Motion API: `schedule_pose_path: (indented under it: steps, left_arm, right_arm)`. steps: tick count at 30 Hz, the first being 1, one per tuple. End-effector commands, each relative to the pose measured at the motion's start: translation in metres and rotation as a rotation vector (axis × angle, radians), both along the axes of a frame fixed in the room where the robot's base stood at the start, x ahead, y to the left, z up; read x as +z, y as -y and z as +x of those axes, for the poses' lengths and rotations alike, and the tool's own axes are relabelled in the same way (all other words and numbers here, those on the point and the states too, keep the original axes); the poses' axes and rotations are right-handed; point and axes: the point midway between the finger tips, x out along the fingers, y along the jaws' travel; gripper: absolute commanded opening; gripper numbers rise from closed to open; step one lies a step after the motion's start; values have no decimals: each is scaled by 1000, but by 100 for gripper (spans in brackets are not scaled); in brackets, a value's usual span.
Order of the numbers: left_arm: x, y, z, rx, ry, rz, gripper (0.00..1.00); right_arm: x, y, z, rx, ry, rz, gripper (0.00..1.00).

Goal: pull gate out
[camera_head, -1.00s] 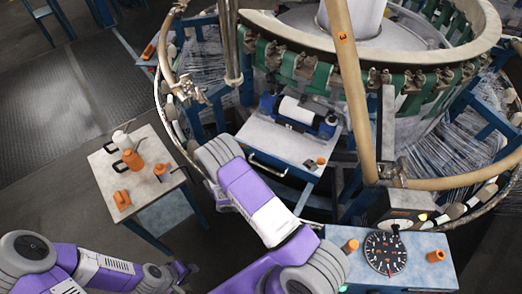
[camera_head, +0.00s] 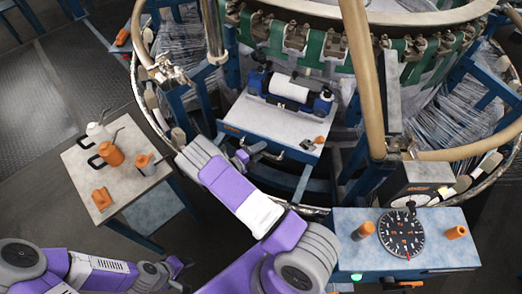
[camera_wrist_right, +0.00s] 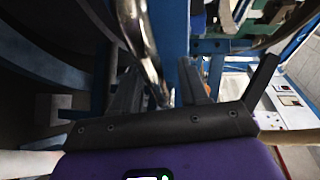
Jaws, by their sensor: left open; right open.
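The gate appears to be the light-topped blue unit (camera_head: 270,125) under the loom ring, in the middle of the head view. It carries a white roller between blue mounts. A metal handle (camera_head: 278,154) runs along its front edge, partly hidden by my right gripper. My right gripper (camera_head: 247,154) is open at the left part of this handle. In the right wrist view a shiny curved bar (camera_wrist_right: 146,50), likely the handle, passes between the open fingers (camera_wrist_right: 157,85). Contact cannot be told. My left gripper (camera_head: 181,274) is open and empty at the bottom left, above the floor.
A small table (camera_head: 75,165) at left holds orange and white oil cans and an orange block. A control desk (camera_head: 350,250) with a black dial (camera_head: 401,233) and orange pieces stands at lower right. The curved loom rail (camera_head: 150,112) and blue posts crowd the gate.

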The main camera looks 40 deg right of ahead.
Motion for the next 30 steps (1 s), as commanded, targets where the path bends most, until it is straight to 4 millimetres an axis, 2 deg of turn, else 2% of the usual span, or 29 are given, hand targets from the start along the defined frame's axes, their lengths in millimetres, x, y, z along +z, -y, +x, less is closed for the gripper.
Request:
schedule_pose_path:
  steps: [4, 11, 12, 18, 21, 30]
  left_arm:
    - [-1, 0, 0, 0, 0, 0, 43]
    - [-1, 0, 0, 0, 0, 0, 43]
    - [-1, 0, 0, 0, 0, 0, 43]
    - [-1, 0, 0, 0, 0, 0, 43]
    - [-1, 0, 0, 0, 0, 0, 43]
    - [-1, 0, 0, 0, 0, 0, 43]
  right_arm:
    - [-2, 9, 1, 0, 0, 2, 44]
    - [-2, 10, 1, 1, 1, 2, 44]
    - [-2, 10, 1, 1, 1, 2, 43]
    - [-2, 10, 1, 0, 1, 1, 12]
    - [-1, 10, 1, 0, 1, -1, 0]
    - [0, 10, 1, 0, 3, -4, 0]
